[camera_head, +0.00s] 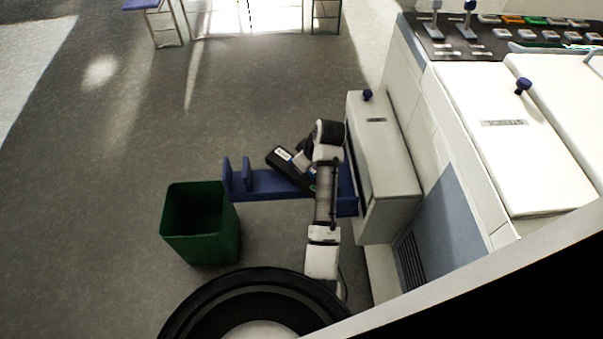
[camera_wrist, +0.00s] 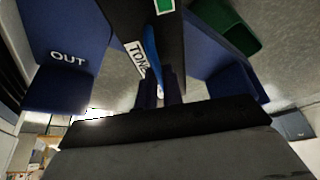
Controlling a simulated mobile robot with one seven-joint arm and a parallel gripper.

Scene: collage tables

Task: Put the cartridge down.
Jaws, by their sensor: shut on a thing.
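The cartridge (camera_head: 276,160) is black with a white label, held tilted over the blue stand (camera_head: 265,186) in the head view. In the wrist view the cartridge (camera_wrist: 172,40) shows part of a "TONER" label and a blue strip. My gripper (camera_head: 305,161) is shut on the cartridge; its two dark fingers (camera_wrist: 160,92) also show in the wrist view. The blue stand (camera_wrist: 62,35) carries the word "OUT" on one part. I cannot tell whether the cartridge touches the stand.
A green open bin (camera_head: 203,235) stands on the floor just left of the stand. It also shows in the wrist view (camera_wrist: 228,25). A large pale machine (camera_head: 392,170) with a blue-knobbed cover is close on the right. The floor farther left is clear.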

